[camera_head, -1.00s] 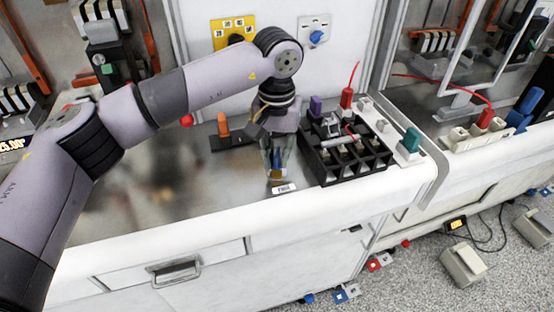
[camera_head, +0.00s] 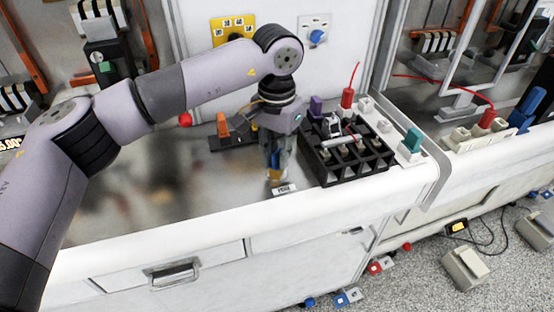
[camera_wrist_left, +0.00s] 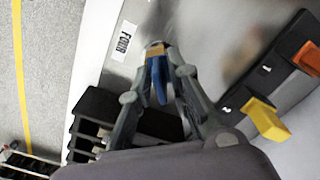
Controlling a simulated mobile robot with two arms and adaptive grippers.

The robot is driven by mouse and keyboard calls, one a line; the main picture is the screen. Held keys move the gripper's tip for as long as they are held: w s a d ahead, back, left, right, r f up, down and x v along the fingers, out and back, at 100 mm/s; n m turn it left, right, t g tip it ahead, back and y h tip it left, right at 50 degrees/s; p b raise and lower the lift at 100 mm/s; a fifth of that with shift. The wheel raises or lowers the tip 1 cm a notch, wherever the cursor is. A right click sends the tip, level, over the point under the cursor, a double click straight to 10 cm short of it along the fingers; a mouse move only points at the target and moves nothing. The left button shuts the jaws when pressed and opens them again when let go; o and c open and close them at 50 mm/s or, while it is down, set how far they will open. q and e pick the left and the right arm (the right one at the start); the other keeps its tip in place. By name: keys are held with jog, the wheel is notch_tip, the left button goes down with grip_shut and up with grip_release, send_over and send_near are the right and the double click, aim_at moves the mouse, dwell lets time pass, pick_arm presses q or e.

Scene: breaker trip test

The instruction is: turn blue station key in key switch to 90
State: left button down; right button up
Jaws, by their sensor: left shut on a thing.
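My left gripper (camera_head: 276,172) points down at the bench top and is shut on a blue key (camera_wrist_left: 158,80). The key shows between the fingers in the left wrist view, with a tan piece (camera_wrist_left: 155,50) at its far end. In the head view the fingers mostly hide the key. A small white label (camera_head: 284,190) lies just in front of the fingertips; it also shows in the left wrist view (camera_wrist_left: 124,42). A blue knob on a white plate (camera_head: 317,37) is on the back wall. I cannot tell which part is the key switch. My right gripper is not in view.
A black numbered holder (camera_wrist_left: 262,88) bears an orange key (camera_head: 222,125) and a yellow key (camera_wrist_left: 266,121). A black compartment tray (camera_head: 345,158) stands close right of the gripper. The bench (camera_head: 130,200) is clear to the left.

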pick_arm(q)
jog(key=shift+m, duration=1)
jog(key=shift+m+b, duration=0.35)
jog(key=shift+m, duration=0.65)
jog(key=c, duration=1.4)
grip_release()
